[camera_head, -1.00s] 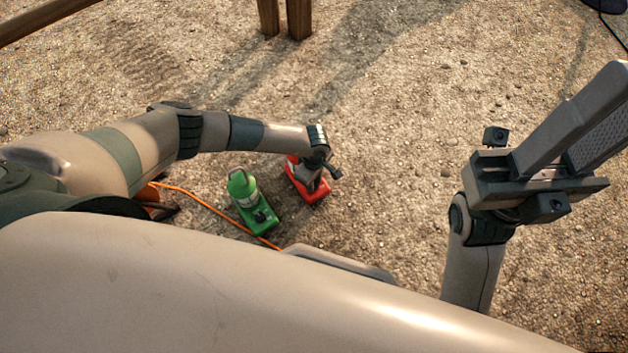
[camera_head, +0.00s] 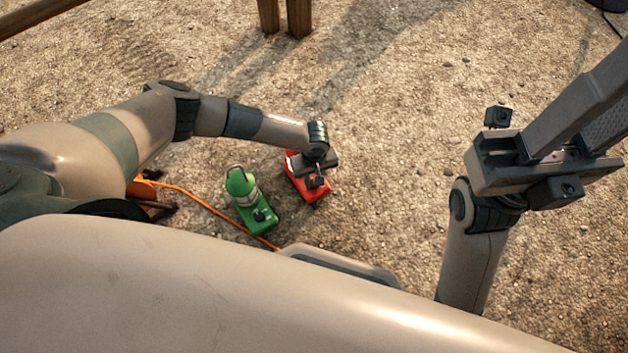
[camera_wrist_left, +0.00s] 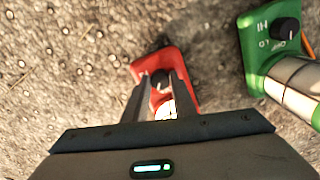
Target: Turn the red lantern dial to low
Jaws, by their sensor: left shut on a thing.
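In the head view my left gripper (camera_head: 317,178) hides part of the lantern. My right gripper (camera_head: 590,130) is raised at the right, far from the lantern; its fingers stand apart with nothing between them.
A green lantern (camera_head: 241,184) stands just left of the red one, with its dial and HI, LO and OFF marks in the left wrist view (camera_wrist_left: 275,45). Wooden posts (camera_head: 298,15) stand at the top.

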